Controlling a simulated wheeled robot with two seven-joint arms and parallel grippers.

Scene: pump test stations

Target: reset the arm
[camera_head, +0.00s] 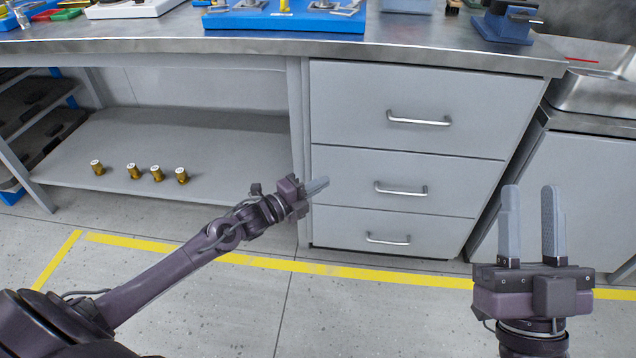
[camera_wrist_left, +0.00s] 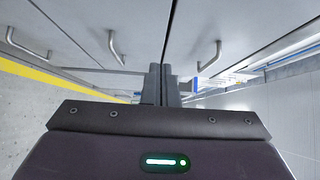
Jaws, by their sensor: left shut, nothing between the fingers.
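My left arm reaches in from the left in the head view, and its gripper (camera_head: 318,186) is shut and empty in front of the grey drawer cabinet. In the left wrist view the two fingers (camera_wrist_left: 160,84) are together with nothing between them. My right gripper (camera_head: 532,225) is at the lower right in the head view, pointing up. Its two fingers are apart with nothing between them, over the floor in front of the right-hand cabinet.
The drawer cabinet (camera_head: 400,150) with three handled drawers stands under the workbench top (camera_head: 330,47). A low shelf (camera_head: 230,150) on the left bears several brass fittings (camera_head: 132,171). A blue fixture (camera_head: 270,20) stands on the bench. A yellow line (camera_head: 250,260) crosses the open floor.

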